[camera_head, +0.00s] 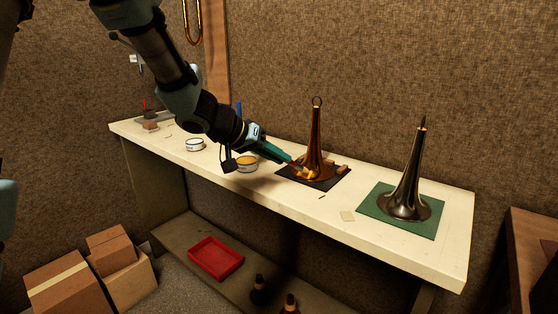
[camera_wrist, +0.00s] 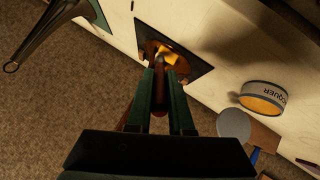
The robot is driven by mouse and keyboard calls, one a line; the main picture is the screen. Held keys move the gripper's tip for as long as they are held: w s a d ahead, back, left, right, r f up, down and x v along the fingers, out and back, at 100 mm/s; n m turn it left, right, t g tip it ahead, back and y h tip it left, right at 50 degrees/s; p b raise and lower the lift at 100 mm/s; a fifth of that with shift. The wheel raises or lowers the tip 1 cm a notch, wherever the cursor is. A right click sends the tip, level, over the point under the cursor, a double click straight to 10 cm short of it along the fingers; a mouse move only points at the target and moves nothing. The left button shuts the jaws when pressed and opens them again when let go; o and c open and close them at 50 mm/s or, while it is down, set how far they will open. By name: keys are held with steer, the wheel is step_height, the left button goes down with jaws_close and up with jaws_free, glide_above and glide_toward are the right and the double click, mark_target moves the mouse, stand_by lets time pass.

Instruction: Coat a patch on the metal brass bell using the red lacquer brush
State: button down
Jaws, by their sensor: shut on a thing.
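The brass bell (camera_head: 316,140) stands upright, flare down, on a black mat (camera_head: 327,183). Its flare (camera_wrist: 150,48) shows in the wrist view, with a bright yellow-orange area near the brush tip. My gripper (camera_head: 287,159) reaches down to the left side of the flare. In the wrist view, my gripper (camera_wrist: 164,105) is shut on the dark red handle of the lacquer brush (camera_wrist: 159,88). The brush head is at the flare; whether it touches is unclear. A darker, silvery bell (camera_head: 410,185) stands on a green mat (camera_head: 378,213) to the right.
An open lacquer tin (camera_head: 246,168) with amber contents stands left of the black mat, close under my arm. Another white tin (camera_head: 194,145) stands farther left. Small blocks (camera_head: 342,168) lie beside the bell. The bench front (camera_head: 300,209) between the mats is mostly clear.

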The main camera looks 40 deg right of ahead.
steer(key=shift+s+a+r, duration=0.2)
steer(key=shift+a+r, duration=0.55)
steer(key=shift+r, duration=0.2)
steer(key=shift+s+a+r, duration=0.2)
steer(key=shift+a+r, duration=0.55)
steer(key=shift+r, duration=0.15)
steer(key=shift+s+a+r+b, duration=0.2)
steer(key=shift+a+r+b, duration=0.25)
steer(key=shift+a+r, duration=0.6)
steer(key=shift+d+r, duration=0.1)
steer(key=shift+d, duration=0.05)
